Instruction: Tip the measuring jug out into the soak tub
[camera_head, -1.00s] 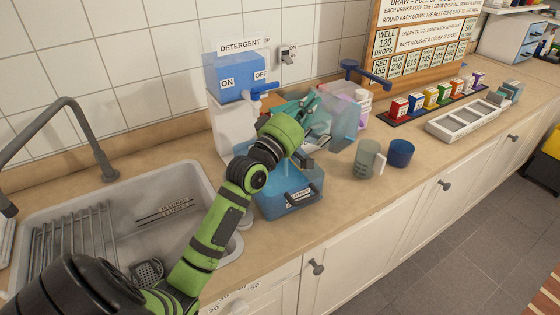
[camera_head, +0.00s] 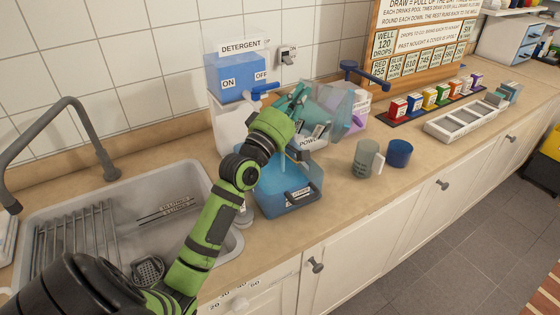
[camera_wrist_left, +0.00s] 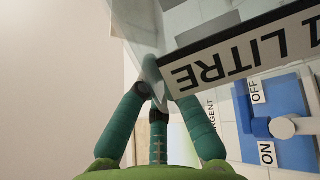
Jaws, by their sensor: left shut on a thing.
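The soak tub (camera_head: 289,197) is a blue see-through tub with a dark label, on the counter right of the sink. My left gripper (camera_head: 300,96) is above and behind it, its teal fingers partly hidden by my green wrist. In the left wrist view, these fingers (camera_wrist_left: 157,92) are shut on the clear measuring jug (camera_wrist_left: 205,20), which has a "1 LITRE" label. The jug (camera_head: 346,108) also shows in the head view as a greyish see-through shape right of the fingers, looking tilted. I cannot tell what is inside it. My right gripper is out of view.
A detergent dispenser (camera_head: 236,78) with ON and OFF labels stands behind the tub. A grey handled cup (camera_head: 366,159) and a blue cup (camera_head: 400,153) stand to the right. The sink (camera_head: 120,215) is at left.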

